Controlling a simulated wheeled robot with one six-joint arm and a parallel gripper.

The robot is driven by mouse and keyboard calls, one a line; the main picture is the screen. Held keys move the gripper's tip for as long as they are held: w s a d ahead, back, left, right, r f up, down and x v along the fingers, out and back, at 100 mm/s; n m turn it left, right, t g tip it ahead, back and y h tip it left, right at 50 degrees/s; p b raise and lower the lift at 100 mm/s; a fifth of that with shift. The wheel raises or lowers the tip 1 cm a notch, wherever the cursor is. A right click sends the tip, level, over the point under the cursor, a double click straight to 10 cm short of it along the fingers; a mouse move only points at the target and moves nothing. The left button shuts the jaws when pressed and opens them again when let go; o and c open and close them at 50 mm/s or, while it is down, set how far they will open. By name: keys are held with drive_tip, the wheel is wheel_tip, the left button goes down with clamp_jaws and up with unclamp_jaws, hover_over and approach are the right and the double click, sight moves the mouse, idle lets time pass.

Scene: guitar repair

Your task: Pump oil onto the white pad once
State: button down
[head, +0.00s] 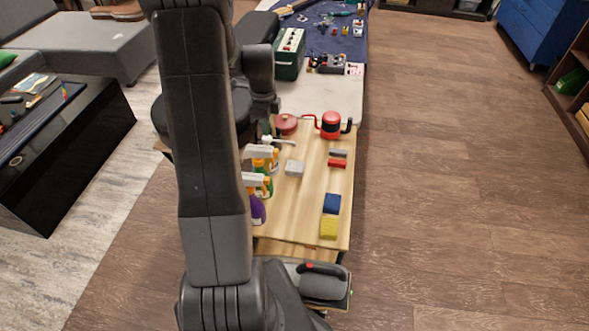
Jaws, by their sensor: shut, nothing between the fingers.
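A white pad (294,168), a small pale block, lies on the light wooden work table (308,215). A pump bottle with a white pump head (280,140) stands just behind and left of the pad, its spout pointing right; its body is mostly hidden by spray bottles and my arm. My gripper (266,126) points down just above and left of the pump head. It is shut and empty. I cannot tell whether it touches the pump. My arm hides the table's left side.
Spray bottles (257,207) stand in front of the pump along the table's left edge. A red round tin (286,123) and a red-black device (331,124) are behind. Blue (331,203) and yellow (329,228) blocks lie front right. Floor at right is clear.

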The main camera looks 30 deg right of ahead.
sight(267, 138)
drive_tip(key=shift+f+b, duration=1.05)
drive_tip(key=shift+f, duration=0.5)
drive_tip(key=shift+r, duration=0.2)
drive_tip(key=shift+r+p, duration=1.1)
drive_tip(key=shift+r, duration=0.25)
wheel_tip(267, 138, up, 6)
drive_tip(key=p, duration=0.4)
